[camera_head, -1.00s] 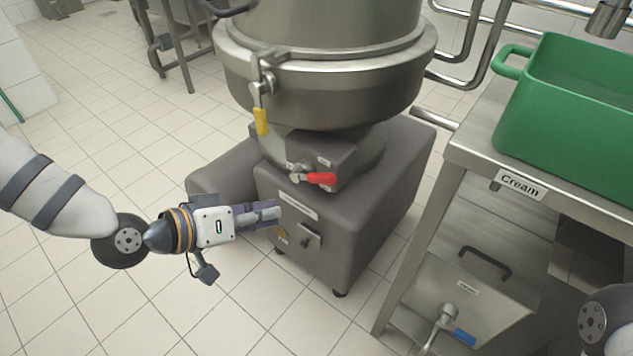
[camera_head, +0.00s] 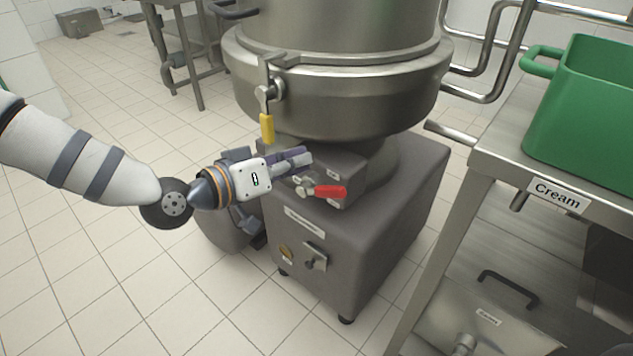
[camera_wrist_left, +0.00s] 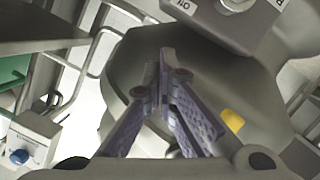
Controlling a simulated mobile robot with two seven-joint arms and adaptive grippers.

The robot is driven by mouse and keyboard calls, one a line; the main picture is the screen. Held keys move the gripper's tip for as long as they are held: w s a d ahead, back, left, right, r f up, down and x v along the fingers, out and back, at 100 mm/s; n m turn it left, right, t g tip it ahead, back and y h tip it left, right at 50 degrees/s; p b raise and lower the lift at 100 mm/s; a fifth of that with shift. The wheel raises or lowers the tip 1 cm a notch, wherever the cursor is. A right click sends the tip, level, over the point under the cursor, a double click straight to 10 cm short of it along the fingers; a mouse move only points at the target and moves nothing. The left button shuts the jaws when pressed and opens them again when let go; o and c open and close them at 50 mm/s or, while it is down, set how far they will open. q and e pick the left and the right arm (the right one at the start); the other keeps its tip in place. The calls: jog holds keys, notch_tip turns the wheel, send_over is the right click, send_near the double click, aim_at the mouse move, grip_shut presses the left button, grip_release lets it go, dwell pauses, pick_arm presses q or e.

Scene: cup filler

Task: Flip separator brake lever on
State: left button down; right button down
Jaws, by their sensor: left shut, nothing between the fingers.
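The separator (camera_head: 340,80) is a large steel drum on a grey base. On the small grey block under the drum is a lever with a red handle (camera_head: 330,192), which points right; small labels sit beside it. My left gripper (camera_head: 306,158) is shut and empty, with its fingertips in front of the block, just above the lever's pivot. Whether it touches the block cannot be told. My right gripper is not in view.
A yellow-handled lever (camera_head: 267,127) hangs from the drum just above my left gripper. A switch (camera_head: 315,255) sits lower on the base. At right stands a steel table (camera_head: 490,150) labelled Cream with a green tub (camera_head: 590,110).

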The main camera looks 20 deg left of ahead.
aim_at(321, 191)
pick_arm(q)
jog(key=d+f, duration=0.1)
jog(key=f, duration=0.1)
jog(key=w+d+f+b, duration=0.1)
jog(key=d+f, duration=0.1)
jog(key=shift+w, duration=0.15)
dwell(0.4)
jog(key=shift+d+f+m, duration=0.1)
jog(key=shift+d+m, duration=0.1)
jog(key=shift+m, duration=0.1)
